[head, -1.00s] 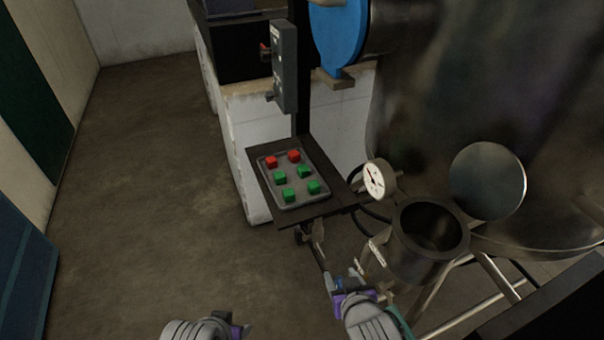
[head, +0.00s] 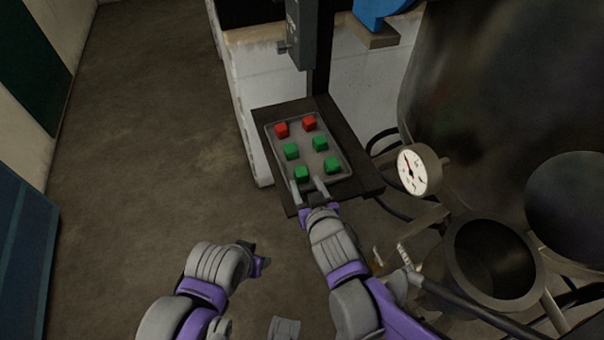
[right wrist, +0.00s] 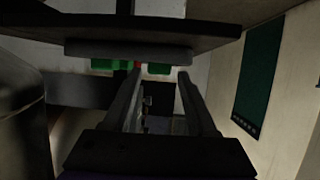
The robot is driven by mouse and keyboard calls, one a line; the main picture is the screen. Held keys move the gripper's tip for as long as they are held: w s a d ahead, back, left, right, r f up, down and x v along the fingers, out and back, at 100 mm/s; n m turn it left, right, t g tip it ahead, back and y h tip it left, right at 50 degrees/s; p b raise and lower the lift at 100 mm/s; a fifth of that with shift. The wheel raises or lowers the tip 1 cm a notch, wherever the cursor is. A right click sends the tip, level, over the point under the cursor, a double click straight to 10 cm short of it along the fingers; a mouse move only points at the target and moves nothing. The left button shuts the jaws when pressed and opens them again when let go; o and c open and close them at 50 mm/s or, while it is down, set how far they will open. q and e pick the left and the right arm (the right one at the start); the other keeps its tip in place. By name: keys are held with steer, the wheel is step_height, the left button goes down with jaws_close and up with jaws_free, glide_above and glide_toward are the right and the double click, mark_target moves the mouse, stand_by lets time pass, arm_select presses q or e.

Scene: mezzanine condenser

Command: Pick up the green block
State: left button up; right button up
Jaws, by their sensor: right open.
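Several green blocks sit on a grey tray (head: 300,138): one at the near left (head: 301,174), one at the near right (head: 332,165), and two behind, left (head: 291,151) and right (head: 320,143). My right gripper (head: 308,186) is open at the tray's near edge, its fingers just short of the near-left block and apart from it as far as I can tell. In the right wrist view, its open fingers (right wrist: 160,82) point toward green blocks (right wrist: 158,69), partly hidden by the tray edge. My left gripper (head: 254,260) is lower left, over the floor; its jaws are unclear.
Two red blocks, left (head: 281,130) and right (head: 309,123), sit at the tray's far end. The tray lies on a dark shelf (head: 366,180). A pressure gauge (head: 417,170) and an open metal cylinder (head: 490,262) stand to the right. The floor at left is clear.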

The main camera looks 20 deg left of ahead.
mark_target(303, 176)
steer(key=x, duration=0.3)
steer(key=b+x, duration=0.1)
steer(key=x, duration=0.1)
steer(key=shift+w+a, duration=0.2)
steer(key=shift+w, duration=0.2)
steer(key=shift+r, duration=0.1)
steer(key=shift+c, duration=0.3)
jaws_close()
